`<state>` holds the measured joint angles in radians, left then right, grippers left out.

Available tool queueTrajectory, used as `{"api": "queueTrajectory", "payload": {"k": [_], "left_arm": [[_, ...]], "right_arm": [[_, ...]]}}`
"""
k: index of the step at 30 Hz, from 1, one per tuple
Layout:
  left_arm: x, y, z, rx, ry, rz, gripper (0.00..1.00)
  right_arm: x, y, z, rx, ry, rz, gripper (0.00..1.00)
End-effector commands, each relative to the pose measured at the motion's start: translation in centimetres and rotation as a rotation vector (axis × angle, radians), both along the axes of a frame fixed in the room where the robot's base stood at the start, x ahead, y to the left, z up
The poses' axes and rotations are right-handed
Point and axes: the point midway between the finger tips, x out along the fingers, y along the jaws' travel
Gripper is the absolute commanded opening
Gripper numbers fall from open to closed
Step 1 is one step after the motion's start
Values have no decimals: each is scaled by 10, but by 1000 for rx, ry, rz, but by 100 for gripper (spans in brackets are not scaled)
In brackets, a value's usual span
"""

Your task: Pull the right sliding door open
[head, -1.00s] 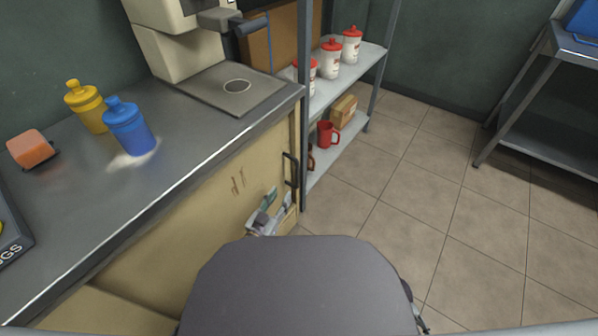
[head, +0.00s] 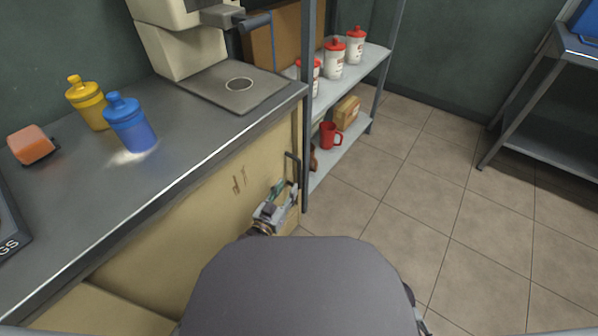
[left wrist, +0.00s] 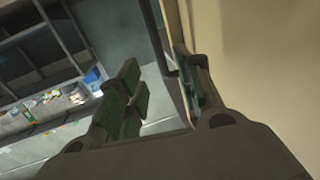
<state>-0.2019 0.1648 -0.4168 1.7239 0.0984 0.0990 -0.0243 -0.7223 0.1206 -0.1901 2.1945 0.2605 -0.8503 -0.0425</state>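The right sliding door (head: 215,215) is the beige panel on the cabinet front below the counter. Its dark upright handle (head: 289,165) is near the panel's right edge. My left gripper (head: 284,192) is at the handle's lower part. In the left wrist view my left gripper (left wrist: 160,97) has its fingers apart, with the beige door (left wrist: 260,60) at the right. A dark bar, seemingly the handle (left wrist: 168,40), runs close to the right finger; I cannot tell whether they touch. A small dark part beside my body at lower right may be my right gripper, mostly hidden.
The counter (head: 190,140) holds a blue bottle (head: 130,125), a yellow bottle (head: 87,103) and a machine (head: 185,40). A metal shelf (head: 350,80) with red-lidded containers stands just right of the cabinet. The tiled floor (head: 400,220) to the right is open.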

Motion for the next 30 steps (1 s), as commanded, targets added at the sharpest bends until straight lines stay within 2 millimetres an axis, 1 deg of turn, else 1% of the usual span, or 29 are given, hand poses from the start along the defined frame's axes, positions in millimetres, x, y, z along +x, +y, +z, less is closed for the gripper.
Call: {"api": "queueTrajectory", "payload": {"k": [1,15,30], "left_arm": [[5,-2,-1,0,-1,0,35],[45,-21,0,-1,-2,-1,35],[84,-39,-2,0,1,-1,35]], "right_arm": [[0,0,-3,3,-3,1,40],[2,4,-20,25,-18,7,40],[4,8,-36,49,-36,12,40]]}}
